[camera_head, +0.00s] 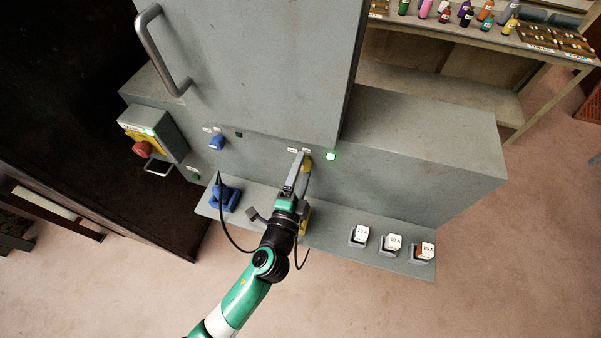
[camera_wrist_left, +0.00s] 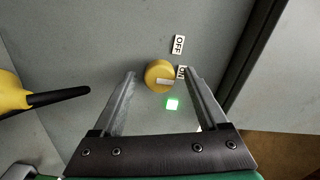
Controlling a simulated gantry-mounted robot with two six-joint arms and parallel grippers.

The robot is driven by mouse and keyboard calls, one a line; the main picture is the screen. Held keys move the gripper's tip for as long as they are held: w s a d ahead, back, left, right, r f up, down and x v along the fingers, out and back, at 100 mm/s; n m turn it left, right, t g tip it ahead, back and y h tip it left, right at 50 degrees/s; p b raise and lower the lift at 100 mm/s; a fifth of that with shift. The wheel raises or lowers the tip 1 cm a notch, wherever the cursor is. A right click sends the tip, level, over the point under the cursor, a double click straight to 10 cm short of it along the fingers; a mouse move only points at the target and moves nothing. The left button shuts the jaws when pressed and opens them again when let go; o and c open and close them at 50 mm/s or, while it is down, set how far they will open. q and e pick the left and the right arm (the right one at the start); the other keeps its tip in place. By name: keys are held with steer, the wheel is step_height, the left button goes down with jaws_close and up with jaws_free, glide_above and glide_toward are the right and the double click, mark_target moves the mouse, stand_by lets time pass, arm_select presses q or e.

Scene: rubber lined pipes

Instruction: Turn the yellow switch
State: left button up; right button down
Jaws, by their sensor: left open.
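The yellow switch (camera_head: 307,162) is a round knob on the front of the grey machine. In the left wrist view the yellow switch (camera_wrist_left: 159,76) has a pale bar mark, with an OFF label (camera_wrist_left: 178,44) and an ON label (camera_wrist_left: 182,72) beside it. The bar points toward the ON label. My left gripper (camera_head: 301,160) is at the switch in the head view. In the wrist view the left gripper (camera_wrist_left: 161,73) is open, its two fingers on either side of the knob; contact cannot be told. My right gripper is not in view.
A lit green light (camera_head: 331,156) sits beside the switch. A blue knob (camera_head: 217,142) and a red button (camera_head: 142,149) are to the left. A ledge below holds a blue tool (camera_head: 225,197) and several labelled fuses (camera_head: 393,243). A yellow tool (camera_wrist_left: 14,92) shows at left.

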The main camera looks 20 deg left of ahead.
arm_select(q)
steer(key=s+d, duration=0.1)
steer(key=s, duration=1)
steer(key=shift+s+d+p, duration=0.25)
steer(key=shift+d+p, duration=0.15)
